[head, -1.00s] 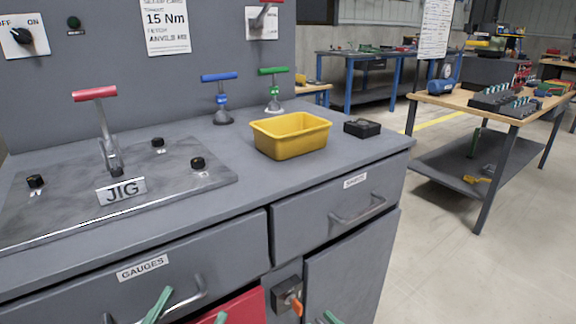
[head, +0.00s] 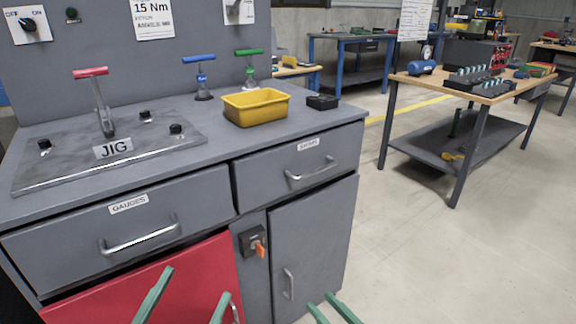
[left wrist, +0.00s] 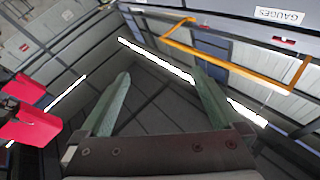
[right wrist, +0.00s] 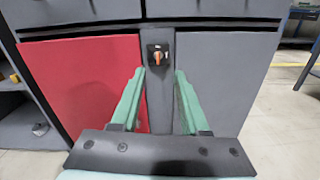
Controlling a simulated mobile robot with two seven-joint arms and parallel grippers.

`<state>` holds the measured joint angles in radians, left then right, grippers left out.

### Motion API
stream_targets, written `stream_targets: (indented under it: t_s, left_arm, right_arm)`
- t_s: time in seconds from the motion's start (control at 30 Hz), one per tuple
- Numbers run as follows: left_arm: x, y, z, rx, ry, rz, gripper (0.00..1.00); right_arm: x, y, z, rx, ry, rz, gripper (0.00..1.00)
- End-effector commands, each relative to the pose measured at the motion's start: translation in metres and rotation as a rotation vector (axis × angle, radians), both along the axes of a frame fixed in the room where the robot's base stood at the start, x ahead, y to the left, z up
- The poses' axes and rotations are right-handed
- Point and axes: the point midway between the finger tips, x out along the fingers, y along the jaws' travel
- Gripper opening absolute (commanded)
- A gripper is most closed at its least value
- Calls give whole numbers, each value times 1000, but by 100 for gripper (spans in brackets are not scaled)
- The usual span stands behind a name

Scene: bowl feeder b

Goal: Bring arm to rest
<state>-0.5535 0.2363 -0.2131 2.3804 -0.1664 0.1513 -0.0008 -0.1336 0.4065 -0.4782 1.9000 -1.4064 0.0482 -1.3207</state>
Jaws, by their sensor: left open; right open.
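My left gripper (head: 185,300) shows at the bottom of the head view, its two green fingers apart, in front of the red cabinet door. In the left wrist view its fingers (left wrist: 160,95) are spread with nothing between them. My right gripper (head: 334,308) shows only its green fingertips at the bottom edge of the head view. In the right wrist view its fingers (right wrist: 153,95) are open and empty, facing the workbench front. They are apart from the orange rotary switch (right wrist: 157,57).
The workbench (head: 215,150) carries a jig plate (head: 75,150) with a red T-handle (head: 92,72), a yellow bin (head: 256,107) and a black box (head: 322,102). Its red door (head: 190,285) and drawer handles (head: 140,243) face me. Open floor lies right, before a wooden table (head: 460,90).

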Motion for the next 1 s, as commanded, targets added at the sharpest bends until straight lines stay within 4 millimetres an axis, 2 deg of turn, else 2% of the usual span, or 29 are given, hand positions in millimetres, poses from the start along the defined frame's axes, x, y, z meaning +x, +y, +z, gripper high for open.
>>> stream_targets:
  t_s: [0.03,0.2,0.37,0.5,0.7,0.8,0.9,0.93,1.0]
  left_arm:
    - [6,3,14,2,79,15,100]
    - [13,10,-7,3,304,53,100]
    - [7,17,-28,3,520,87,100]
    - [-9,22,-45,2,709,114,100]
    - [-45,27,-66,2,960,147,100]
    - [-62,29,-75,1,1054,157,100]
    - [-74,30,-82,0,1115,164,100]
    - [-77,30,-84,0,1127,166,100]
    - [-80,30,-87,0,1144,167,100]
  right_arm:
    - [-4,-8,30,164,121,-48,45]
    - [-15,-36,51,677,474,-214,45]
    - [-35,-62,60,1176,773,-403,45]
    - [-64,-80,63,1620,996,-594,45]
    - [-117,-93,65,2234,1208,-893,45]
    - [-139,-95,66,2469,1254,-1016,45]
    - [-155,-94,65,2627,1270,-1100,45]
    - [-158,-94,64,-2640,-1263,1108,45]
    - [-162,-94,63,-2602,-1225,1097,45]
